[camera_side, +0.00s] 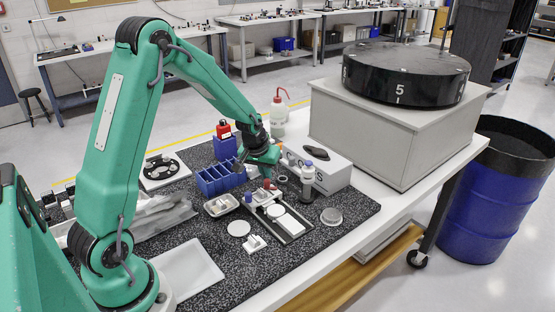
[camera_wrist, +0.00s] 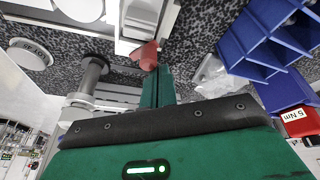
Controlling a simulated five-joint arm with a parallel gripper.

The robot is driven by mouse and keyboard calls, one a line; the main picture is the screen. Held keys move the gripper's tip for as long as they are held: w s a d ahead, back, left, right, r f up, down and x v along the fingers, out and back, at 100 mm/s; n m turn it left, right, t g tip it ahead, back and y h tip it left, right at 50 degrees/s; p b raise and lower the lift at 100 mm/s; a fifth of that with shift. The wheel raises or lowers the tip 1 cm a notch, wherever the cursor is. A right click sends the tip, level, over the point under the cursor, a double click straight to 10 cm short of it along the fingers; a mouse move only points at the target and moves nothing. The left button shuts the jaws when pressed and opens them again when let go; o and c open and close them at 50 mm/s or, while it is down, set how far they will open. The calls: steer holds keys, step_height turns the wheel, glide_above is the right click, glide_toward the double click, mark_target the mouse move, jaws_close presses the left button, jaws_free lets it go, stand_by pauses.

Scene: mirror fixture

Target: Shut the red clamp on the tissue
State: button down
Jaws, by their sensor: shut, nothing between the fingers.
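My gripper (camera_side: 267,176) is shut and empty, pointing down over the back end of a small fixture (camera_side: 295,230) on the speckled mat. The red clamp (camera_side: 266,184) is at the fixture's back end, just under my fingertips. In the wrist view the red clamp (camera_wrist: 147,55) lies right at the tip of my green fingers (camera_wrist: 157,75), beside a white block (camera_wrist: 140,18). I cannot tell whether they touch, or whether the clamp is open or shut. The tissue is not clearly distinguishable; a crumpled pale piece (camera_wrist: 209,74) lies right of my fingers in the wrist view.
A blue divided bin (camera_side: 220,179) and a small metal tray (camera_side: 221,205) stand left of my gripper. A grey bottle (camera_side: 308,184) and a white box (camera_side: 325,170) stand close on the right. A round metal disc (camera_side: 331,216) and open mat lie at front right.

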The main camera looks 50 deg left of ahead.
steer(key=shift+s+d, duration=0.25)
steer(key=shift+s, duration=0.25)
steer(key=shift+s+a, duration=0.4)
steer(key=shift+s, duration=0.2)
stand_by(0.5)
steer(key=d+r, duration=0.3)
steer(key=r, duration=0.6)
steer(key=shift+d+r, duration=0.15)
steer(key=shift+r, duration=0.05)
stand_by(0.3)
